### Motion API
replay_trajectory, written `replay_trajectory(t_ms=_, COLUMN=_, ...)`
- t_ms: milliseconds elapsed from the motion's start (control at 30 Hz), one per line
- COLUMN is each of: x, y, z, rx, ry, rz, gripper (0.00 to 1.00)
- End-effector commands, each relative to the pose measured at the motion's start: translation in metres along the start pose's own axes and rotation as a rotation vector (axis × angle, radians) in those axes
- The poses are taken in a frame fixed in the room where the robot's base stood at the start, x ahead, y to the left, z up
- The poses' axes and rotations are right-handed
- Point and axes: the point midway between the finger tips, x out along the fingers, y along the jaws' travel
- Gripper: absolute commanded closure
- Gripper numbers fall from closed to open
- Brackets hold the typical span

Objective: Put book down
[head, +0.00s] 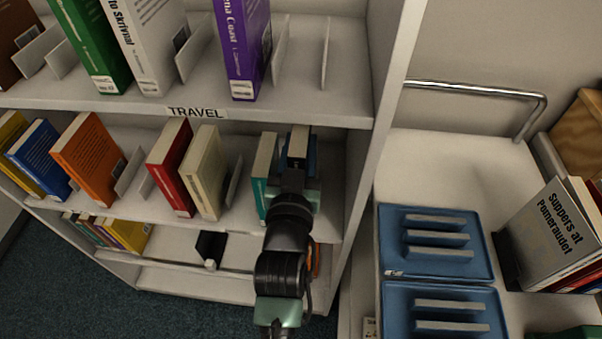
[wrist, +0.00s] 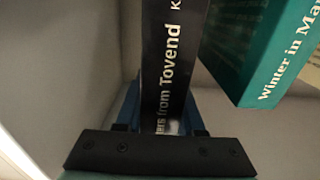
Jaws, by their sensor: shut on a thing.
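My gripper (head: 297,165) reaches into the right end of the middle shelf (head: 142,206), under the TRAVEL label. It is shut on a dark book (wrist: 172,60) with white spine lettering reading "...ers from Tovend"; its blue fingers lie on either side of the spine. In the head view the held book (head: 299,140) shows only its top, and my wrist hides the rest. It stands right of a teal book (head: 260,180), which shows in the wrist view as "Winter in Mar..." (wrist: 265,45), with a gap between them there. I cannot tell whether the held book's base touches the shelf.
The shelf's right side wall (head: 357,170) is close to my gripper. A red book (head: 170,165) and a cream book (head: 205,172) stand further left, with thin dividers. Blue trays (head: 390,268) and a metal rail (head: 470,88) are at the right.

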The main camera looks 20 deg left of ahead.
Motion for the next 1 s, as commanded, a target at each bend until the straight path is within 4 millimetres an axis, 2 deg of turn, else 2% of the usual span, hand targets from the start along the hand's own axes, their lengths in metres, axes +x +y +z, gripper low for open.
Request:
replay_trajectory(t_ms=33, x=0.000, y=0.000, z=0.008, rx=0.001, ry=0.002, rz=0.000, gripper=1.00)
replay_trajectory(t_ms=267, x=0.000, y=0.000, z=0.026, rx=0.000, ry=0.003, rz=0.000, gripper=1.00)
replay_trajectory(t_ms=433, x=0.000, y=0.001, z=0.051, rx=0.001, ry=0.004, rz=0.001, gripper=1.00)
replay_trajectory(t_ms=833, x=0.000, y=0.000, z=0.056, rx=0.000, ry=0.006, rz=0.000, gripper=1.00)
replay_trajectory(t_ms=867, x=0.000, y=0.000, z=0.056, rx=0.001, ry=0.001, rz=0.000, gripper=0.57)
replay_trajectory(t_ms=1000, x=0.000, y=0.000, z=0.055, rx=0.001, ry=0.001, rz=0.000, gripper=0.33)
